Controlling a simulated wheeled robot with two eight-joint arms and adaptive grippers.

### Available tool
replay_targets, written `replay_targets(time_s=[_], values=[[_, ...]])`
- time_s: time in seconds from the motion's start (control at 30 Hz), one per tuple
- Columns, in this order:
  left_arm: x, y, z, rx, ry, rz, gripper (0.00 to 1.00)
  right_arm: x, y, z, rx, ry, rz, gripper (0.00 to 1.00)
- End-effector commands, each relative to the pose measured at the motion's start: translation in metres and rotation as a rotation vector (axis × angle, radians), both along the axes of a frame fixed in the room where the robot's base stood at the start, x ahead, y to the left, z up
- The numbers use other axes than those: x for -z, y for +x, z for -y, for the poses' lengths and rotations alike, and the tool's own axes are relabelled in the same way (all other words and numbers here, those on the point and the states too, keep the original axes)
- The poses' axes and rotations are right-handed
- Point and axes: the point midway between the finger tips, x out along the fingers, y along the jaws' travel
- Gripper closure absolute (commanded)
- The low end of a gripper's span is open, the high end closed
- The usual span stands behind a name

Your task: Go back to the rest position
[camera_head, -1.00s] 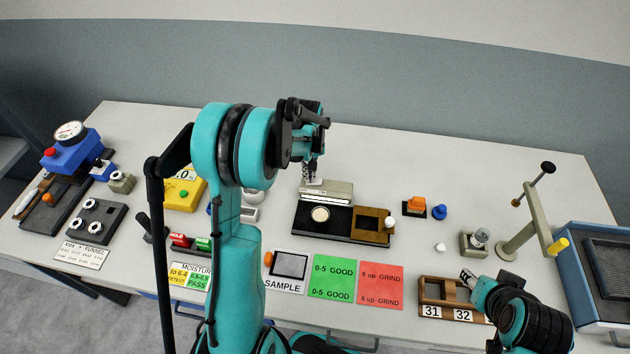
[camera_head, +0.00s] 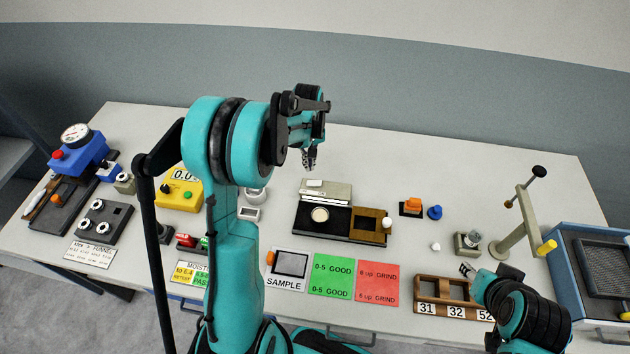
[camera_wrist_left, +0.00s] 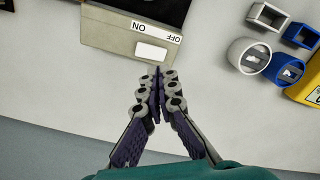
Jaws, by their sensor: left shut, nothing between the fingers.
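My left gripper (camera_head: 310,160) hangs above the back of the table, just behind the grey switch box of the black device (camera_head: 326,188). In the left wrist view its fingers (camera_wrist_left: 158,88) are together with nothing between them, next to the box's white switch (camera_wrist_left: 151,53) and its ON/OFF label. My right gripper (camera_head: 468,270) is at the front right, beside the wooden rack (camera_head: 427,290) with number tags. Its fingertips are small and partly hidden by its wrist, so I cannot tell its opening.
The yellow meter (camera_head: 180,197) stands left of my left arm. A SAMPLE card (camera_head: 284,282), green card (camera_head: 332,262) and red card (camera_head: 377,270) lie at the front. A post stand (camera_head: 524,215) and blue tray (camera_head: 570,262) are at the right. The table's back strip is clear.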

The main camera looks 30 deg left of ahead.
Motion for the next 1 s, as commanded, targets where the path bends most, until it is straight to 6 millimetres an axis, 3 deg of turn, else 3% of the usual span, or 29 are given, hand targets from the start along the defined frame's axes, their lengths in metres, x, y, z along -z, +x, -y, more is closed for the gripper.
replay_targets(time_s=[0.37, 0.53, 0.8, 1.0], values=[[0.0, 0.0, 0.001, 0.002, 0.0, 0.001, 1.0, 0.001, 0.0, 0.0, 0.0, 0.0, 0.0, 0.6], [-0.013, -0.01, 0.014, 0.06, 0.012, 0.042, 1.0, 0.012, 0.0, 0.0, 0.0, 0.0, 0.0, 0.6], [-0.048, -0.062, 0.062, 0.298, 0.068, 0.211, 1.0, 0.048, 0.0, 0.0, 0.0, 0.0, 0.0, 0.6], [-0.053, -0.111, 0.095, 0.484, 0.126, 0.345, 1.0, 0.074, 0.0, 0.0, 0.0, 0.0, 0.0, 0.6]])
